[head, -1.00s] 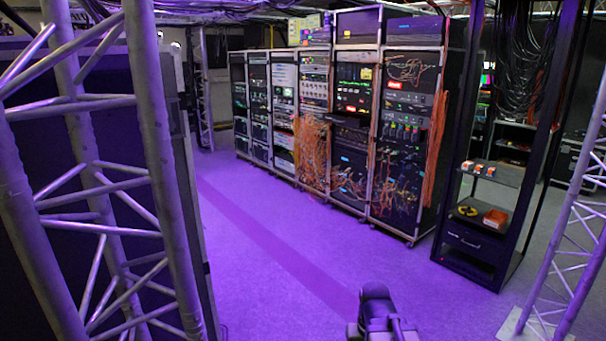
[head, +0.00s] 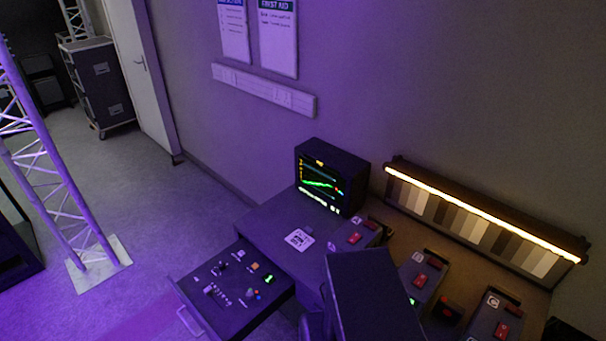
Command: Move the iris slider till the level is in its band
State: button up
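A dark monitor (head: 331,178) on the desk shows a green trace between fainter lines. I cannot read whether the level is in its band. A dark block at the bottom centre seems to be part of my arm and hides some of the desk. I cannot make out my gripper's fingers.
Several boxes with red switches, such as one (head: 355,237), stand on the desk. A lit strip with grey patches (head: 480,222) stands behind them. A truss leg on a pale base plate (head: 99,264) is at left. The floor (head: 150,215) between is clear.

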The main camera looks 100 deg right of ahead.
aim_at(210, 290)
jog(key=z, duration=0.8)
jog(key=k, duration=0.05)
jog(key=z, duration=2.85)
